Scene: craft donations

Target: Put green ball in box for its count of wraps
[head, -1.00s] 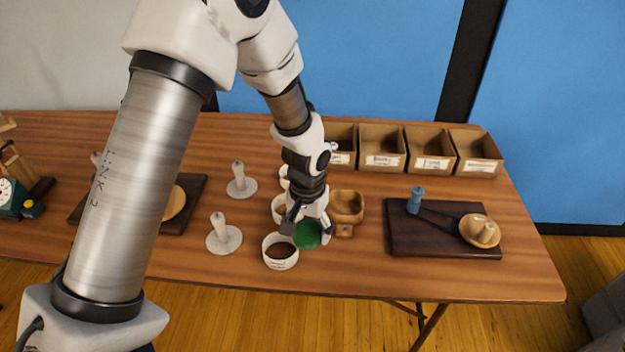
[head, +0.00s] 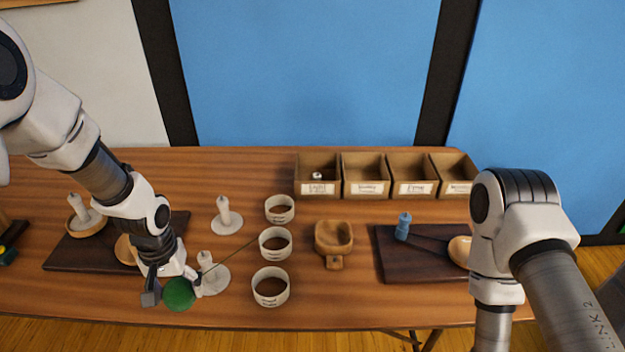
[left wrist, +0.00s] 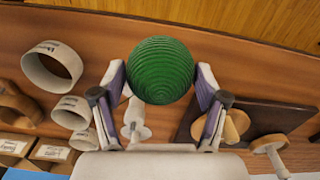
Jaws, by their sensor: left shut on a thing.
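The green ball (head: 179,294) is round, with fine ridges around it in the left wrist view (left wrist: 163,71). My left gripper (head: 172,285) is shut on it, one finger on each side (left wrist: 163,95), and holds it near the table's front edge, left of the white rings. Four open wooden boxes stand in a row at the back: a first box (head: 318,160) labelled "Light" with a small white thing inside, a second box (head: 365,160) that seems to read "Bulky", a third box (head: 411,160) and a fourth box (head: 452,160) with labels too small to read surely. My right gripper is out of view.
Labelled white rings (head: 271,301) stand in a column mid-table. Pale pegs on round bases (head: 227,228) stand left of them. A wooden scoop-like holder (head: 334,250) is right of the rings. Dark boards lie left (head: 60,262) and right (head: 400,270). My right arm covers the right end.

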